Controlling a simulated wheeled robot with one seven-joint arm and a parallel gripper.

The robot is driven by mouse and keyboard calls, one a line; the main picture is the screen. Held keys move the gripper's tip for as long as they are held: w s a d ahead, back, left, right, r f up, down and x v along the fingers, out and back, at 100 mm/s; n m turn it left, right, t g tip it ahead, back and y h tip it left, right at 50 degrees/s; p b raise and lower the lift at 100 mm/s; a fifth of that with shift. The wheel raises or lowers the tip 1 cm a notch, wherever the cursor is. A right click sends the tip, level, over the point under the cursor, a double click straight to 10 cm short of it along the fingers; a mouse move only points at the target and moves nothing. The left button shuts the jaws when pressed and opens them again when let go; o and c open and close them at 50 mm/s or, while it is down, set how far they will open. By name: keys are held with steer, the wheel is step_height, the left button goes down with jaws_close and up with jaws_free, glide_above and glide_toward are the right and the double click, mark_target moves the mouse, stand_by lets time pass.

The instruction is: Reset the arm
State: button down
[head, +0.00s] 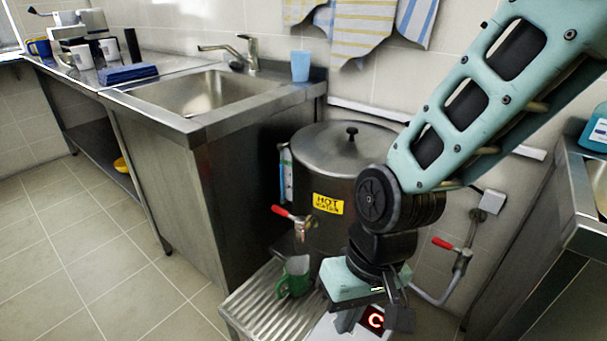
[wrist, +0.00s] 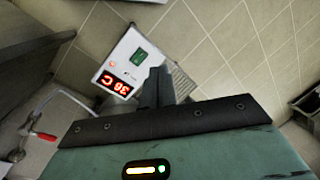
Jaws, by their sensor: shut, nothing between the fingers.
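My arm reaches down from the upper right in the head view. My gripper (wrist: 158,85) points down in front of the stockpot, and its dark fingers are together with nothing between them. In the head view the fingers are partly hidden below my wrist. A white control box (wrist: 123,62) with a lit red display and a green button lies beyond the fingertips in the wrist view. In the head view its red display (head: 375,318) shows beside my gripper. I cannot tell how far the fingers are from the box.
A steel stockpot (head: 325,155) with a lid and red-handled tap stands behind my arm. A green mug (head: 294,278) stands on a ribbed drainer (head: 255,312) left of my gripper. A second red-handled valve (head: 445,243) is at right. Open floor (head: 80,245) lies left.

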steer(key=s+d+r+n+t+h, duration=0.1)
steer(key=s+d+r+n, duration=0.35)
steer(key=d+r, duration=0.4)
step_height(320, 180, up, 20)
steer(key=p, duration=2)
steer(key=shift+s+a+f+m, duration=0.25)
steer(key=shift+s+a+m, duration=0.1)
steer(key=shift+s, duration=0.05)
